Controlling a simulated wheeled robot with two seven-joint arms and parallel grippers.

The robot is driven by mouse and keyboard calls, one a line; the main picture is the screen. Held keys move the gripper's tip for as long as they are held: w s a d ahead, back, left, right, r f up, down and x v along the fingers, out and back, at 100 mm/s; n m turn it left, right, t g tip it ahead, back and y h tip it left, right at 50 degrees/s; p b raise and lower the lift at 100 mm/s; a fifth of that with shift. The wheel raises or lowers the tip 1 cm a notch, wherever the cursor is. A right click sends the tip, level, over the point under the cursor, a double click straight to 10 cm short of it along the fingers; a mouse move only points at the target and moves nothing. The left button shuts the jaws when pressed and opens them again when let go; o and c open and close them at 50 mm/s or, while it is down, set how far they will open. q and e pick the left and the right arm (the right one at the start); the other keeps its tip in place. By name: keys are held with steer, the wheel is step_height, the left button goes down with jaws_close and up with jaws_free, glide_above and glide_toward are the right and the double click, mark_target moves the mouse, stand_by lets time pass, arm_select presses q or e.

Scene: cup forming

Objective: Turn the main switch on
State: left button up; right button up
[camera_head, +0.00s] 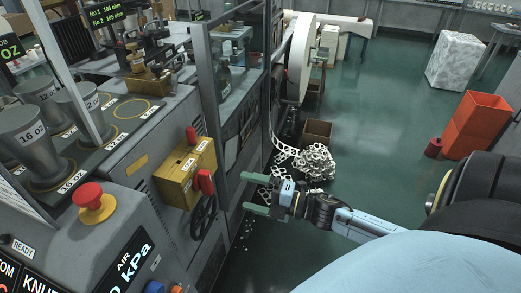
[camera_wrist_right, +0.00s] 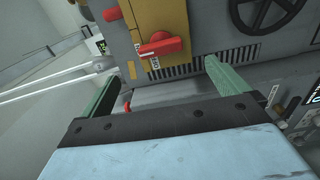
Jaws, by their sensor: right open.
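A yellow switch box (camera_head: 178,172) with small labels is mounted on the front of the grey machine. A red handle (camera_head: 206,182) sits on its right face; in the right wrist view this handle (camera_wrist_right: 160,45) lies across the yellow box (camera_wrist_right: 165,15). I cannot read which label marks the main switch. My right gripper (camera_head: 246,198) is open and empty, to the right of the box, with green fingers pointing at the machine. In the right wrist view the red handle appears beyond and between the fingertips (camera_wrist_right: 160,72), apart from them. My left gripper is not in view.
A black handwheel (camera_head: 203,217) is below the box. Another red part (camera_head: 191,136) stands at the box's top. A red mushroom button (camera_head: 92,200) is on the front panel. A grey frame post (camera_head: 208,90) rises behind. Paper scrap (camera_head: 315,162) lies on the floor near my right arm.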

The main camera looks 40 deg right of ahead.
steer(key=shift+v, duration=1.15)
